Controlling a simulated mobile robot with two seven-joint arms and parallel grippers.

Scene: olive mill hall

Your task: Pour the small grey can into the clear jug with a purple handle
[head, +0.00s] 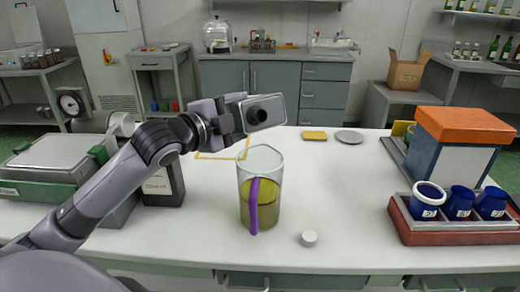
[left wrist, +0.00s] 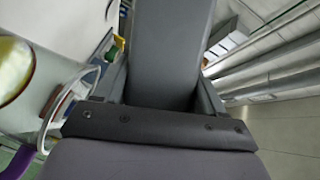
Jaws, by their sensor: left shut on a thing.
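The small grey can (head: 280,106) is box-shaped with a dark round opening. It is on its side in the air above and behind the jug's rim, apart from it. My left gripper (head: 234,117) is shut on the can from its left end. In the left wrist view the can (left wrist: 168,50) fills the middle, between the fingers. The clear jug (head: 260,165) stands upright on the white table, with yellow-green liquid in its lower half and its purple handle (head: 254,208) facing me. Part of the jug shows at the left of the left wrist view (left wrist: 45,110). No stream is visible. My right gripper is out of view.
A white round lid (head: 309,238) lies right of the jug. A red tray (head: 440,232) with blue cups stands at the right, before an orange-topped box (head: 463,125). A dark box (head: 163,187) and a green-framed scale (head: 50,172) stand left. The table's middle right is clear.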

